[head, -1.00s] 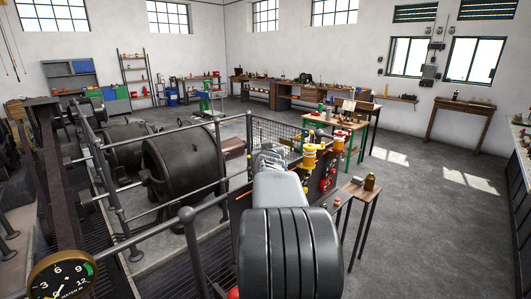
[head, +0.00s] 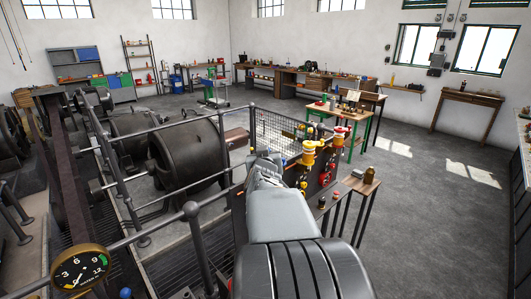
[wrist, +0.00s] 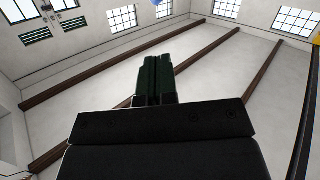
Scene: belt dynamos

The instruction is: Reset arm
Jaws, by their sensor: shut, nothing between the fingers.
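My gripper (wrist: 158,80) shows in the wrist view, with its two dark fingers together and nothing between them. It points up toward pale ceiling crossed by dark beams (wrist: 200,65), with windows along the top edge of the picture. In the head view my grey arm reaches forward from the bottom middle, beside the control panel; the gripper's fingers cannot be made out there.
A dark control panel (head: 240,216) with yellow lamps (head: 308,153) stands close to my arm. A small wooden table (head: 356,184) with a brown bottle (head: 369,175) is to its right. Railings and a large dynamo (head: 188,155) are left. The floor (head: 440,230) at right is clear.

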